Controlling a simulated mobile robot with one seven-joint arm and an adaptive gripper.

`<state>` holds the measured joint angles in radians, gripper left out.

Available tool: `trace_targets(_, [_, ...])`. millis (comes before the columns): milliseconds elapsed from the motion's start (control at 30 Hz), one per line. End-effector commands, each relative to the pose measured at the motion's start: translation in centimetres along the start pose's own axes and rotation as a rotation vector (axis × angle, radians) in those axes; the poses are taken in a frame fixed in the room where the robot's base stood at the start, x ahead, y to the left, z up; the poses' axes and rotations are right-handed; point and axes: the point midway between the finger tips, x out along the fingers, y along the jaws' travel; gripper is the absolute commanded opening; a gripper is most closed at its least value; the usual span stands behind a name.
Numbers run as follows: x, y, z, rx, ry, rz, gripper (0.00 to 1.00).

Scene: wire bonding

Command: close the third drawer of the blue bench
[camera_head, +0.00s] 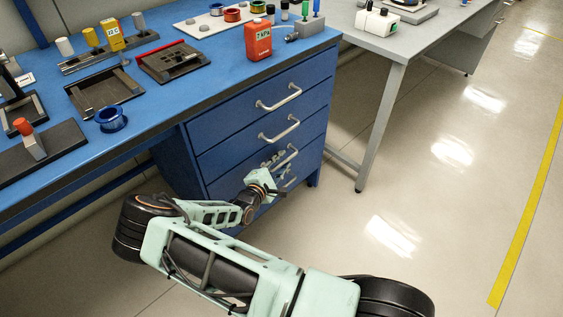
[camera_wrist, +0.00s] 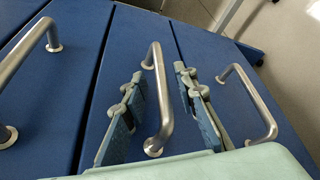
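The blue bench (camera_head: 190,141) has a stack of blue drawers under its right end, with silver bar handles. The top handle (camera_head: 279,97) and second handle (camera_head: 279,131) are clear in the head view. The third handle (camera_head: 281,158) is partly covered by my gripper (camera_head: 276,168). In the wrist view my gripper (camera_wrist: 160,107) is open, with one finger on each side of the middle handle (camera_wrist: 158,95). No grip on the handle shows. Other handles lie to its left (camera_wrist: 28,50) and right (camera_wrist: 250,98). I cannot tell how far the third drawer stands out.
A red bottle (camera_head: 258,40), a blue spool (camera_head: 111,118) and several trays and parts are on the bench top. A grey table (camera_head: 395,45) stands to the right, its leg (camera_head: 380,125) near the drawers. The floor (camera_head: 450,200) to the right is clear.

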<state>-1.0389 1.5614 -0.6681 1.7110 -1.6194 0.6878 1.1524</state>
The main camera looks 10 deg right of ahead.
Motion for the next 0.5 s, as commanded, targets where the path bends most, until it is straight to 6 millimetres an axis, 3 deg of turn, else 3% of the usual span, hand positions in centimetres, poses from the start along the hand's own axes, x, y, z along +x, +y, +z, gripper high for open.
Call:
trace_targets(167, [-1.6,0.1,-0.1,0.000,0.002,0.001,0.27])
trace_targets(500, [-8.7,0.1,-0.2,0.000,0.004,0.000,0.27])
